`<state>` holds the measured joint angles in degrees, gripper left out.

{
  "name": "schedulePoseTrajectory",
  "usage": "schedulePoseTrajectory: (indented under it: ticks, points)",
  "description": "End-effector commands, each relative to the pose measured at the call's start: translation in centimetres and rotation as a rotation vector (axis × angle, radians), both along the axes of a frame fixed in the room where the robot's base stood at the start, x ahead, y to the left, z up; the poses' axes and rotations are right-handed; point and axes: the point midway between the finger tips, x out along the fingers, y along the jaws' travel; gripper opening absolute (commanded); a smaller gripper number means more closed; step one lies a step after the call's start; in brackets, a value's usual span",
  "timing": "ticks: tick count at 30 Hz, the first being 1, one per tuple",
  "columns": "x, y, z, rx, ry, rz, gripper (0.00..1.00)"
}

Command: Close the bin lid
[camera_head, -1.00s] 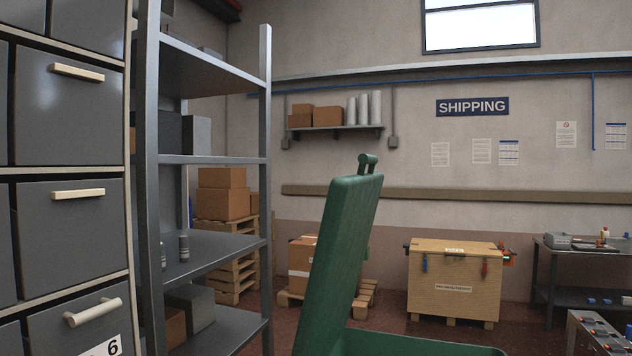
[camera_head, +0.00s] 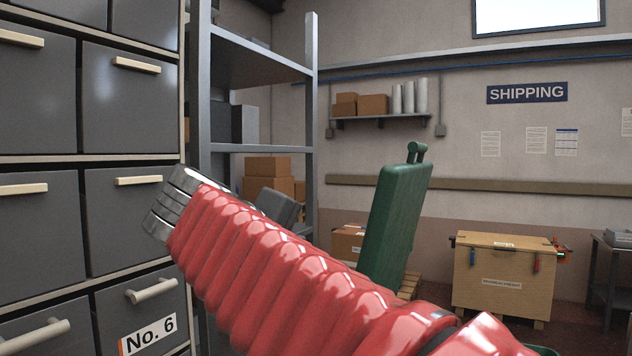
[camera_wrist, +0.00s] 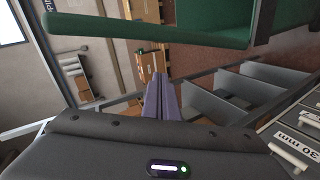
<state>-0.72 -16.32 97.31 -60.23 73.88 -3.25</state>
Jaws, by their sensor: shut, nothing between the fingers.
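The green bin lid (camera_head: 395,225) stands raised, tilted slightly back, with a round handle on its top edge. The bin body is nearly all hidden behind my red arm; a sliver of green rim (camera_head: 543,350) shows at the bottom. In the wrist view a large green part of the bin (camera_wrist: 170,33) spans the top of the picture; I cannot tell if it is lid or body. My gripper (camera_wrist: 159,78) is shut and empty, apart from the green part and below it in that view. In the head view my arm crosses in front of the lid's lower part; the fingertips cannot be made out.
Grey drawers (camera_head: 130,230) stand close on the left, near my arm. A metal shelf rack (camera_head: 312,120) stands behind the arm. A wooden crate (camera_head: 505,270) and a workbench (camera_head: 610,255) are at the back right. Boxes (camera_head: 347,243) stand behind the lid.

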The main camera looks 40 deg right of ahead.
Motion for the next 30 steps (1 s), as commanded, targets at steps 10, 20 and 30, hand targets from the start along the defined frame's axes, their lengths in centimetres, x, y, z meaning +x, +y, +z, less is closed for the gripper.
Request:
schedulePoseTrajectory:
  ticks: [10,20,30]
  points:
    - [1.0,-3.5,13.8,-0.350,-0.059,-0.203,0.00]
    - [0.8,-3.6,15.3,-0.387,-0.068,-0.228,0.00]
    - [1.0,-4.5,15.1,-0.385,-0.067,-0.229,0.00]
